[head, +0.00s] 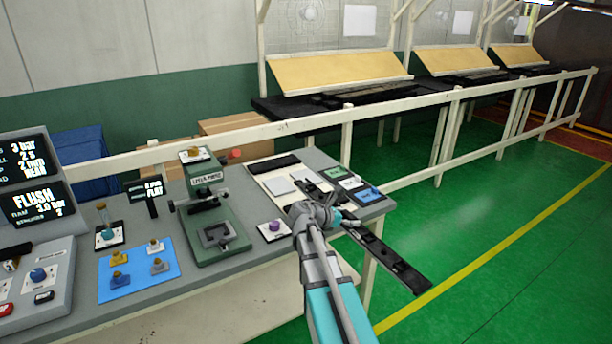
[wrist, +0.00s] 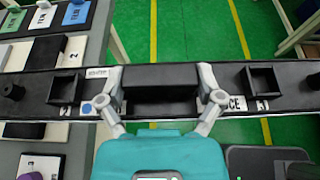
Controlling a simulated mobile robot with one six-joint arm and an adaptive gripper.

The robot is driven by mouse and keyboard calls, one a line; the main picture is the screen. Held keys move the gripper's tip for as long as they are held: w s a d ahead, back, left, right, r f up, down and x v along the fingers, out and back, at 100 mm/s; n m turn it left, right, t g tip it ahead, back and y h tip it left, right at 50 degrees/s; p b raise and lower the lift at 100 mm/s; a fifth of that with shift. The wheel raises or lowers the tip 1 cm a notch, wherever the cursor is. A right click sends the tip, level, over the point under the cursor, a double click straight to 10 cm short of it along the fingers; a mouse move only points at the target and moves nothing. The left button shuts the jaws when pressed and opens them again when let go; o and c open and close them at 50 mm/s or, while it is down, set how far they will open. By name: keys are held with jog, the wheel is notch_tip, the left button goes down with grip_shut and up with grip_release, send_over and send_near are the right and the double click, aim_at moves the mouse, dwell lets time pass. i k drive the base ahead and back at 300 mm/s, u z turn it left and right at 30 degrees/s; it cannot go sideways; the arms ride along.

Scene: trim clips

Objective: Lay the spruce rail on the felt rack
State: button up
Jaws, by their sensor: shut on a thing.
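A long black rail (head: 388,256) is held in my gripper (head: 330,215), off the right end of the bench, over the green floor. In the wrist view the rail (wrist: 225,92) runs across the picture, with square sockets, round knobs and small labels. One label ends in "CE", the rest hidden by a finger. My gripper (wrist: 161,80) is shut on the rail's raised middle block. A cream board (head: 257,171) with a black strip (head: 273,163) and pale pads lies on the bench. I cannot tell for sure whether it is the felt rack.
A green press (head: 212,215), a blue mat (head: 138,272) with several knobs and a control panel are further left. A white railing (head: 300,127) runs behind the bench.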

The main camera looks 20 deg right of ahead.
aim_at(307, 176)
jog(key=i, duration=1.6)
jog(key=u, duration=0.05)
